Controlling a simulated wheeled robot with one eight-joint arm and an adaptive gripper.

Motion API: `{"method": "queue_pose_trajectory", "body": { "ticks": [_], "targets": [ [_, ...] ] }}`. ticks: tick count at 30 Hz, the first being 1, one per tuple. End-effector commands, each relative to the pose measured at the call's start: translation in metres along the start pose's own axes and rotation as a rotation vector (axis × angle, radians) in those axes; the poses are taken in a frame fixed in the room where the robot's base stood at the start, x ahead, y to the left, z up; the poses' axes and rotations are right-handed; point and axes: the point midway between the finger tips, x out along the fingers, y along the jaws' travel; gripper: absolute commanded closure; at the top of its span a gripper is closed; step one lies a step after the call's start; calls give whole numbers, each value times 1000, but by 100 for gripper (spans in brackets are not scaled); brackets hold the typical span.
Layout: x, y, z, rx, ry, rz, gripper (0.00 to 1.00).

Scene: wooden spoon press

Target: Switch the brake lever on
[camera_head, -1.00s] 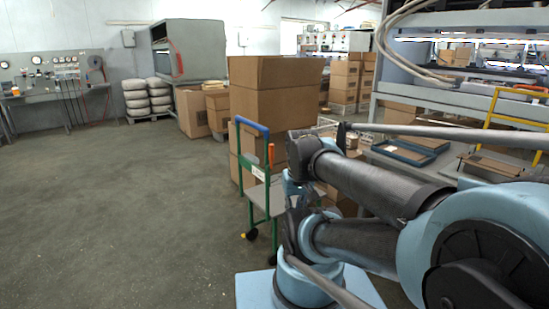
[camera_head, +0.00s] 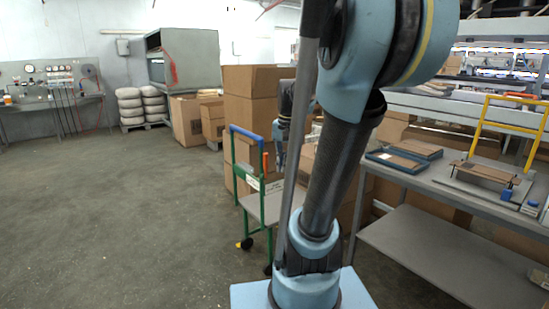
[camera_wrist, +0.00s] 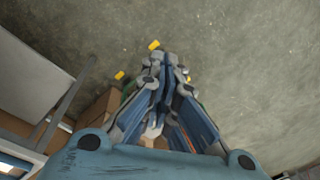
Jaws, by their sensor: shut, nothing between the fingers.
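A trolley with a green frame (camera_head: 240,186) and a blue push bar (camera_head: 248,131) stands on the floor in the middle of the head view. An upright lever with an orange grip (camera_head: 265,162) is on its side; I take this for the brake lever, though no label confirms it. In the head view my gripper (camera_head: 279,158) hangs just right of the lever, partly hidden behind my arm; I cannot tell whether they touch. In the wrist view my gripper (camera_wrist: 165,66) is shut and empty, pointing over the floor. Yellow pieces (camera_wrist: 154,45) show beyond its fingertips.
Stacked cardboard boxes (camera_head: 250,95) stand behind the trolley. A grey workbench (camera_head: 430,240) with trays and a yellow-handled press (camera_head: 483,125) is at the right. The concrete floor (camera_head: 120,210) left of the trolley is clear.

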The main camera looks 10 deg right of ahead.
Motion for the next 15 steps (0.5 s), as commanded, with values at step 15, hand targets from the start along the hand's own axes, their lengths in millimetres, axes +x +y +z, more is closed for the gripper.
{"method": "queue_pose_trajectory", "body": {
  "ticks": [15],
  "targets": [
    [-27, -36, -106, 289, -73, -8, 100]
  ]
}}
